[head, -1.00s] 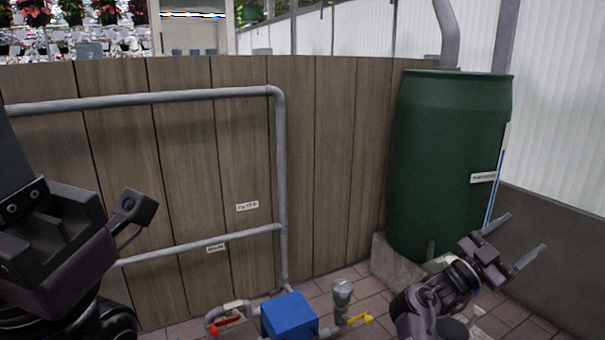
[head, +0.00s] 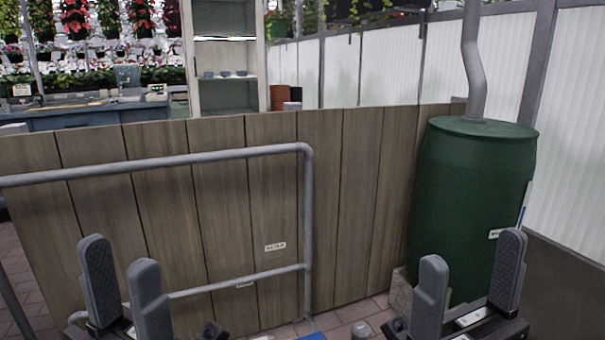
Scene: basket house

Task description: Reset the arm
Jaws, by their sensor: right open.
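My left gripper (head: 122,252) stands upright at the lower left of the head view. Its two grey padded fingers are apart with nothing between them. My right gripper (head: 469,250) stands upright at the lower right, in front of the green barrel (head: 464,190). Its fingers are wide apart and empty. Most of both arms is below the picture.
A curved wooden panel wall (head: 345,190) stands ahead, with a grey pipe (head: 200,158) along it. A blue box (head: 313,336) barely shows at the bottom edge. Behind are a white shelf (head: 224,90), a counter (head: 85,115) and plants.

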